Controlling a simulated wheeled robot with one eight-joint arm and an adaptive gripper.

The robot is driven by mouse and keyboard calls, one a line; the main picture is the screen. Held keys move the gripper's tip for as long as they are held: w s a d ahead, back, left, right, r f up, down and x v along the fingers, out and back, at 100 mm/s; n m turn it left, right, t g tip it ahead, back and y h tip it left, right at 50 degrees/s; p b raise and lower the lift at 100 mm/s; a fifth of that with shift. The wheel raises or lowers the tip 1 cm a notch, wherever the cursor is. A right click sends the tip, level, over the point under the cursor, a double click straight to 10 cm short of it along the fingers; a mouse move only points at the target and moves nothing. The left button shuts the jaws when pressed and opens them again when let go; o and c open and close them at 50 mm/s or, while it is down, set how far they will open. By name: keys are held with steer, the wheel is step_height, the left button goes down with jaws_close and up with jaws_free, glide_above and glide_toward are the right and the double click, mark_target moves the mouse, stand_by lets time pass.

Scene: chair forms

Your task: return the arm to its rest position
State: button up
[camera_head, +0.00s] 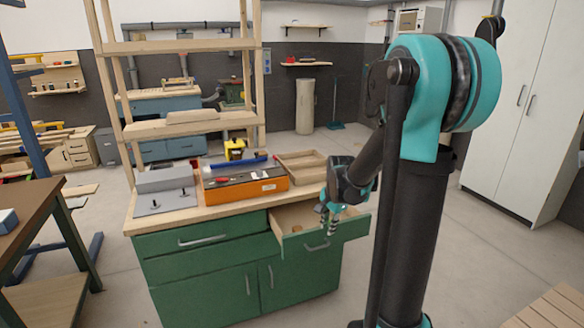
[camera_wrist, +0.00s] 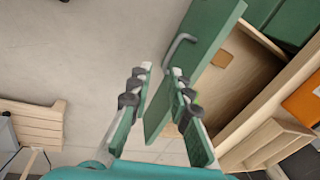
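My gripper (camera_head: 328,222) is at the end of my bent arm, near the front of an open drawer (camera_head: 300,243) in the green cabinet. In the wrist view my gripper (camera_wrist: 162,70) has its two fingers apart, with nothing held between them. The drawer's green front (camera_wrist: 200,62) and its grey handle (camera_wrist: 180,45) show just beyond the fingers. I cannot tell whether the fingers touch the drawer. A small brown block (camera_wrist: 222,58) lies inside the drawer.
The green cabinet (camera_head: 220,268) carries an orange case (camera_head: 243,187), a grey box (camera_head: 164,179) and a wooden tray (camera_head: 302,165). A wooden shelf frame (camera_head: 184,47) rises behind. A brown table (camera_head: 30,208) stands left, white lockers (camera_head: 520,100) right. Floor is clear between.

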steer(key=s+d+f+n+t, duration=0.1)
steer(key=s+f+n, duration=0.1)
steer(key=s+n, duration=1)
steer(key=s, duration=0.8)
steer(key=shift+s+d+f+t+h, duration=0.2)
steer(key=shift+f+t+h, duration=0.1)
steer(key=shift+t, duration=0.1)
steer(key=shift+w, duration=0.1)
